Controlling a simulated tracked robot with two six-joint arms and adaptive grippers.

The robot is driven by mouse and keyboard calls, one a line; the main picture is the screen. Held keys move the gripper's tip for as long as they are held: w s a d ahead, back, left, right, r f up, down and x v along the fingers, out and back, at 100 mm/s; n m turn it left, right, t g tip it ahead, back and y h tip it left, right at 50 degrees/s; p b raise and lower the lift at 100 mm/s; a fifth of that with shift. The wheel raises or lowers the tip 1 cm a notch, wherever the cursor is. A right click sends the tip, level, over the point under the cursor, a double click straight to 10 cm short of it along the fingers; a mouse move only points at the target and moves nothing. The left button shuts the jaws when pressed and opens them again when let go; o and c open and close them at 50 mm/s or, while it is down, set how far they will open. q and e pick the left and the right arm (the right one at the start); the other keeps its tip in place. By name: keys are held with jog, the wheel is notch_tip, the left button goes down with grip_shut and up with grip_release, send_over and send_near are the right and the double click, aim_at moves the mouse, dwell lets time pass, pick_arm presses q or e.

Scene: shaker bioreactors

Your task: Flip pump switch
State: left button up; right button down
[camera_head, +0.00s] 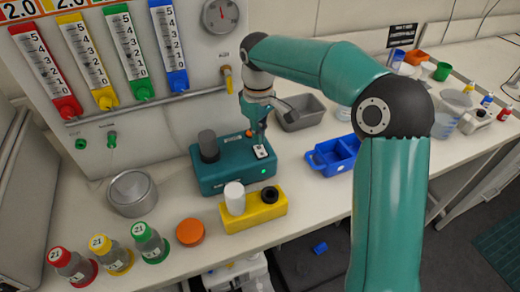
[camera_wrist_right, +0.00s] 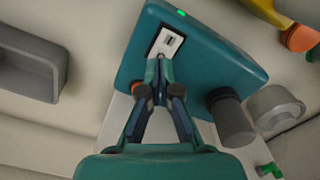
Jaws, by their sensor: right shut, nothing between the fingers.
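The pump (camera_head: 225,170) is a teal box on the bench with a dark grey cylinder (camera_head: 208,145) on its top left. A white switch plate (camera_head: 261,152) sits on its top right, and a green light (camera_head: 263,171) glows on its front. My right gripper (camera_head: 260,140) reaches down from above with its fingers shut and empty, the tips at the switch plate. In the right wrist view the shut fingertips (camera_wrist_right: 158,58) are at the lower end of the switch plate (camera_wrist_right: 167,44); whether they touch it I cannot tell. My left gripper is out of view.
A yellow block (camera_head: 254,215) with a white cylinder stands in front of the pump. A grey tray (camera_head: 300,112) is behind it, and a blue tray (camera_head: 333,155) is to the right. A round metal container (camera_head: 132,193), an orange lid (camera_head: 190,232) and capped bottles (camera_head: 150,243) are at the left.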

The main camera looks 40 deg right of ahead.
aim_at(259, 147)
jog(key=shift+f+b, duration=0.85)
jog(key=shift+f, duration=0.4)
dwell(0.7)
jog(key=shift+r, duration=0.15)
notch_tip(259, 147, up, 7)
jog(key=p, duration=0.6)
jog(key=shift+p, duration=0.4)
